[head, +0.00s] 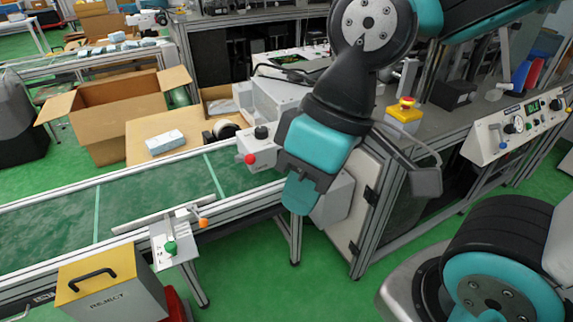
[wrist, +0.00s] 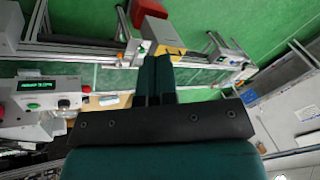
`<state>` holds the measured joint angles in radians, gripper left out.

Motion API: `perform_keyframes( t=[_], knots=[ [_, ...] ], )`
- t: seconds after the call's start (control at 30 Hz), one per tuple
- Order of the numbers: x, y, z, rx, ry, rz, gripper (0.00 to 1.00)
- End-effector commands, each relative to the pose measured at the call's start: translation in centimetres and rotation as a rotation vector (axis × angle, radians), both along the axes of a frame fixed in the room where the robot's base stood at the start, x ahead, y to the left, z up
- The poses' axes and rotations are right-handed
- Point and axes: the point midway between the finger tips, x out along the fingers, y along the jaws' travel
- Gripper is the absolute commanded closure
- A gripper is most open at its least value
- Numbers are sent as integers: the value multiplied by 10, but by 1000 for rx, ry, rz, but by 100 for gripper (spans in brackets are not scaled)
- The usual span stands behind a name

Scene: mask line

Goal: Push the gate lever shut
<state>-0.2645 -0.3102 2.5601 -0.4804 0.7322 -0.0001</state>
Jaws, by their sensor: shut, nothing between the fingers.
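The gate lever (head: 203,222) shows in the head view as a small orange-tipped handle at the belt's near edge. It sits beside a pale bar (head: 155,214) that lies along the near part of the belt. A small white plate (head: 172,246) with a green knob is just below it. My gripper (head: 299,198) points down, well to the right of the lever and apart from it. In the wrist view its dark teal fingers (wrist: 154,68) are together and empty.
A green conveyor belt (head: 55,220) runs across the left. A control box (head: 262,152) with a red knob stands at its right end, close to my gripper. A yellow-topped REJECT box (head: 110,285) stands in front. Green floor (head: 240,270) is clear between.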

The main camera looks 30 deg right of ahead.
Motion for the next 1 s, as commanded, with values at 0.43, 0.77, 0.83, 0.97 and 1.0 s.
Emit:
perform_keyframes(
  t=[0.43, 0.77, 0.83, 0.97, 1.0],
  knots=[
    [9, 2, -18, 17, -41, 0, 100],
    [106, 7, -136, 88, -547, 16, 100],
    [129, 3, -157, 74, -690, 25, 100],
    [168, -10, -192, 11, -956, 46, 100],
    [178, -15, -201, -17, -1037, 56, 100]
  ],
)
